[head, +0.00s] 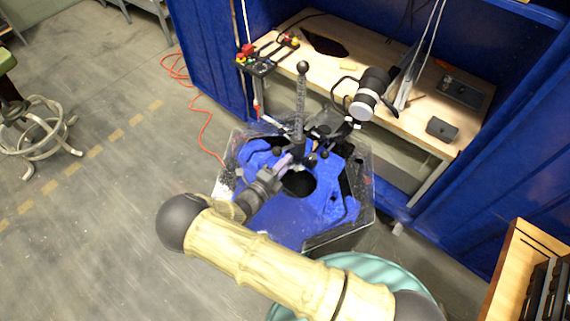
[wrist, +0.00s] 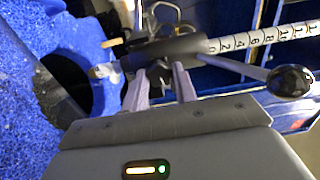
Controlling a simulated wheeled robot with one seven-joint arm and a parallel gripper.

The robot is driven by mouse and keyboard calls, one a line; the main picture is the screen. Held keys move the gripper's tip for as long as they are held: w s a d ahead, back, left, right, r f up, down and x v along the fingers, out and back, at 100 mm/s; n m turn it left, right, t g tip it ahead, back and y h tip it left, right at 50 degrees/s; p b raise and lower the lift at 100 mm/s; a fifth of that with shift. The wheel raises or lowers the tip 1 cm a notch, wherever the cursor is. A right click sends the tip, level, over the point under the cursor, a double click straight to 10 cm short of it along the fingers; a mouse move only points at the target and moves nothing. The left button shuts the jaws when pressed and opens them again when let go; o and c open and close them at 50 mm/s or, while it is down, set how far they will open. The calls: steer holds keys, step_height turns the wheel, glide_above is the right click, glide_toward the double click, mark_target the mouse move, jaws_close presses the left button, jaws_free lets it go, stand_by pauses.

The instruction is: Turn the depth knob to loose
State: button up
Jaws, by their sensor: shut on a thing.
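The thruster's numbered depth scale (wrist: 262,38) runs into a dark clamp body (wrist: 190,46) in the wrist view. The head view shows the scale as an upright post (head: 300,100) with a black ball on top. My gripper (wrist: 159,70) has its two pale fingers at the underside of this clamp, shut on the small dark depth knob (wrist: 158,73). The fingers hide most of the knob, and I cannot read its setting. In the head view my gripper (head: 292,160) reaches the clamp at the tank from the lower left.
A blue-lined tank (head: 285,220) with a round dark opening lies below the clamp. A lever with a black ball (wrist: 290,82) sticks out right of my fingers. A wooden bench (head: 405,125) stands behind. Open floor (head: 110,200) lies left.

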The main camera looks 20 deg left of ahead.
steer(key=shift+n, duration=1.7)
steer(key=shift+s+f, duration=0.1)
steer(key=o, duration=1)
steer(key=b+v, duration=0.3)
steer(key=v, duration=1.4)
steer(key=shift+s+a+b, duration=0.1)
steer(key=shift+s+b, duration=0.05)
steer(key=shift+b, duration=0.15)
